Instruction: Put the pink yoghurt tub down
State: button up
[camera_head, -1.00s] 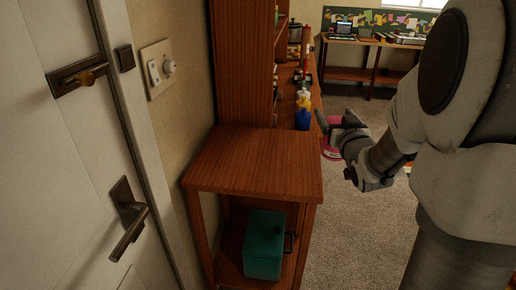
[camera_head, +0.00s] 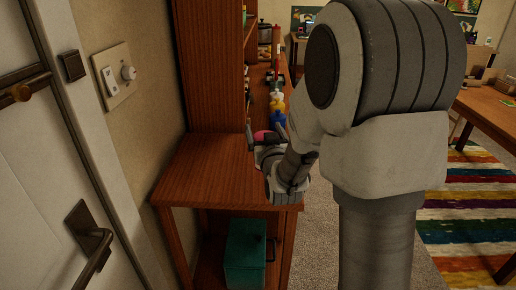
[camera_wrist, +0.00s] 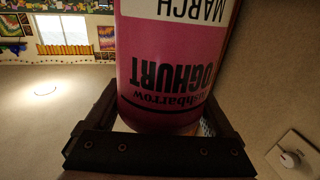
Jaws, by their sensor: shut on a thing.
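The pink yoghurt tub (camera_wrist: 165,70) fills the middle of the wrist view, its lettering upside down there. My gripper (camera_wrist: 155,120) is shut on it, with a dark finger on either side. In the head view only a small pink part of the tub (camera_head: 262,135) shows beyond my gripper (camera_head: 262,142); the rest is hidden. My gripper is over the far right part of the wooden table top (camera_head: 200,175). I cannot tell whether the tub touches the top.
A teal box (camera_head: 245,250) stands on the table's lower shelf. A tall wooden shelf unit (camera_head: 208,70) rises behind the table. Blue and yellow bottles (camera_head: 278,112) stand beyond. A door (camera_head: 50,180) is at left. The near left of the table top is bare.

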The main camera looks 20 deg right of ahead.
jog(key=shift+w+a+f+b, duration=0.1)
jog(key=shift+a+f+b, duration=0.1)
jog(key=shift+f, duration=0.6)
jog(key=shift+a+f+b, duration=0.1)
jog(key=shift+a+f, duration=0.1)
jog(key=shift+f, duration=0.55)
jog(key=shift+w+a+f+b, duration=0.1)
jog(key=shift+a+f+b, duration=0.1)
jog(key=shift+f, duration=0.6)
jog(key=shift+f, duration=0.25)
jog(key=o, duration=1.2)
jog(key=shift+r, duration=0.1)
jog(key=shift+o, duration=0.2)
jog(key=shift+r, duration=0.15)
jog(key=shift+s, duration=0.1)
